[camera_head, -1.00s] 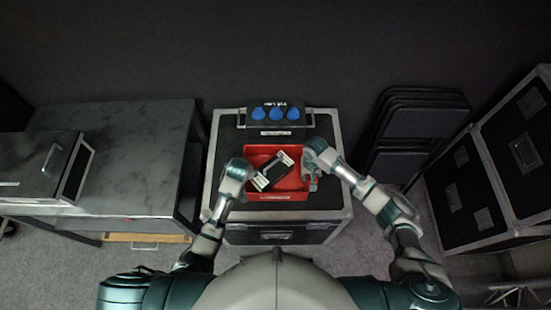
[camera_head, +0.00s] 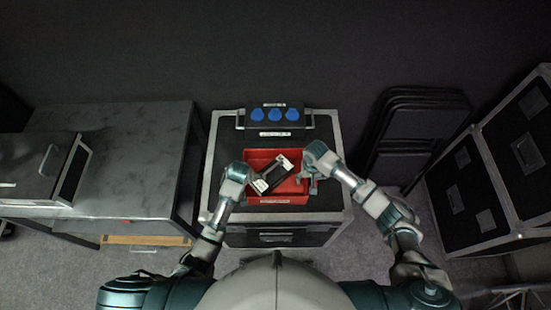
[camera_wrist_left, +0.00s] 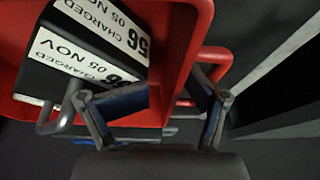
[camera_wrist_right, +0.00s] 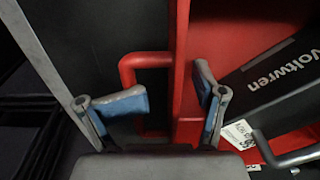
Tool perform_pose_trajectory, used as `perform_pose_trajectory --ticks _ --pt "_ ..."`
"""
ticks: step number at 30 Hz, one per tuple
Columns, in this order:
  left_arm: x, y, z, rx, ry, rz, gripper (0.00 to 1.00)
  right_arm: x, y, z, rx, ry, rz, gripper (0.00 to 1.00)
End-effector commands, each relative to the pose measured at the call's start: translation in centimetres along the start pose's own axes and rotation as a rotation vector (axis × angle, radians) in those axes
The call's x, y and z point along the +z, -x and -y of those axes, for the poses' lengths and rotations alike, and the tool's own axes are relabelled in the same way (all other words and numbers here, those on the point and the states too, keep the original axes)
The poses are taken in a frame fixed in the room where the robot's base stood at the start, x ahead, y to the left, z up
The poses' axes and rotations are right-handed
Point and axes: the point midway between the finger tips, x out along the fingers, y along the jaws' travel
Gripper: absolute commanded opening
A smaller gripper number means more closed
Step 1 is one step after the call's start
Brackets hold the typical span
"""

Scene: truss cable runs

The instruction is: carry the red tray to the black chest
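The red tray (camera_head: 279,200) rests on a black silver-edged case (camera_head: 225,155) in the middle of the head view. A black battery-like block (camera_head: 272,172) with white labels lies tilted inside it. My left gripper (camera_head: 252,192) is at the tray's left side. In the left wrist view its fingers (camera_wrist_left: 160,105) are apart, with the tray's wall and red handle (camera_wrist_left: 217,62) between or just beyond them. My right gripper (camera_head: 310,184) is at the right side. Its fingers (camera_wrist_right: 168,100) are apart around the right wall and handle (camera_wrist_right: 140,62). I cannot tell whether fingers touch the tray.
A black box with blue sockets (camera_head: 274,116) stands behind the tray on the same case. A dark table (camera_head: 130,150) with a black chest-like case (camera_head: 35,168) is at left. Folded chairs (camera_head: 410,130) and large black cases (camera_head: 470,190) stand at right. Grey floor shows between them.

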Motion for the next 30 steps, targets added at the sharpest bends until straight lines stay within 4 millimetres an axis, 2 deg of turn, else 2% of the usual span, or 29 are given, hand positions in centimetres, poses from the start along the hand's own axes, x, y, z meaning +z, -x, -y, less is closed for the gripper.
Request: perform_pose_trajectory --ticks 4,12,18,23,26,30 --pt "0.1 1.7 0.0 -0.002 0.000 0.000 0.67 0.1 -0.1 -0.1 -0.001 0.000 0.001 0.67" --pt "0.0 7.8 -0.2 0.002 -0.001 -0.004 0.67 0.1 -0.1 -0.1 -0.001 0.000 0.000 0.67" --pt "-0.1 10.9 -0.2 0.001 0.000 -0.004 0.67 0.1 -0.1 -0.1 -0.001 0.000 0.001 0.67" --pt "-0.1 11.8 -0.2 0.000 -0.001 -0.003 0.67 0.0 0.4 -0.1 -0.001 0.000 0.000 0.67" --pt "0.0 11.9 -0.2 0.001 -0.001 -0.003 0.67 0.0 1.8 -0.1 -0.002 0.001 -0.001 0.67" --pt "0.0 11.9 -0.2 0.001 -0.001 -0.003 0.67 -0.1 4.9 0.0 -0.003 0.002 -0.003 0.67"
